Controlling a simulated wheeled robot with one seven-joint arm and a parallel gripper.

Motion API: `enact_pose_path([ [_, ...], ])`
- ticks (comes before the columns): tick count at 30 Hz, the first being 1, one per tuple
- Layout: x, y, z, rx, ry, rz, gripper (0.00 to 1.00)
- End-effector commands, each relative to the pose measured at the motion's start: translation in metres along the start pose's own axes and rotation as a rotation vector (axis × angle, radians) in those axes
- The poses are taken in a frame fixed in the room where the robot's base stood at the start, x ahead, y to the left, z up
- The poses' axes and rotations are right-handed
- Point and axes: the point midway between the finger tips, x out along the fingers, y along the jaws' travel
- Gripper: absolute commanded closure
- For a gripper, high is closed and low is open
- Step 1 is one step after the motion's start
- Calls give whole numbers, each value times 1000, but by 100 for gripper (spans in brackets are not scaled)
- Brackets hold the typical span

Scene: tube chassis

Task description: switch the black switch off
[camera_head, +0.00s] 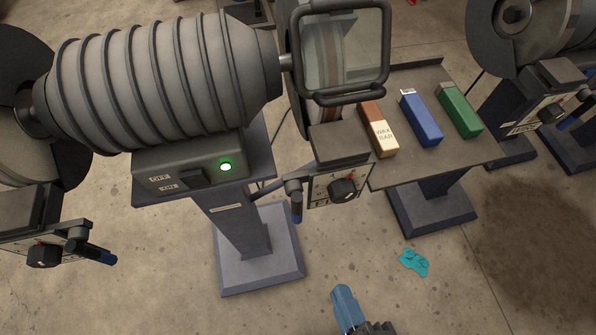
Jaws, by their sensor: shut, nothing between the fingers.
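The black switch (196,178) is a small dark block on the front of the grey control box under the large ribbed motor. A lit green lamp (226,167) is just to its right. Pale labels are to its left. The switch is too dark and small to tell its position. My gripper (343,291) shows at the bottom edge, with light blue fingers close together and nothing held. It is below and to the right of the switch, well apart from it.
A black knob (344,190) sits on a dial panel right of the motor stand (240,225). A blue-tipped lever (296,205) hangs beside it. A side table (440,167) holds several bars. A framed clear shield (342,50) stands behind. A teal cloth (413,262) lies on the floor.

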Motion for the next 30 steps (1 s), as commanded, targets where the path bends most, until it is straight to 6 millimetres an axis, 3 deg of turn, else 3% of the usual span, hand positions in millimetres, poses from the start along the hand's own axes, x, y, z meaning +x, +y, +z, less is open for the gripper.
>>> enact_pose_path([
  [3,27,-14,-29,-179,32,57,100],
  [8,44,-24,-80,-379,72,191,100],
  [12,42,-28,-130,-497,112,337,100],
  [18,24,-30,-181,-567,152,506,100],
  [23,15,-30,-197,-580,164,565,100],
  [30,14,-29,-199,-582,165,572,100],
])
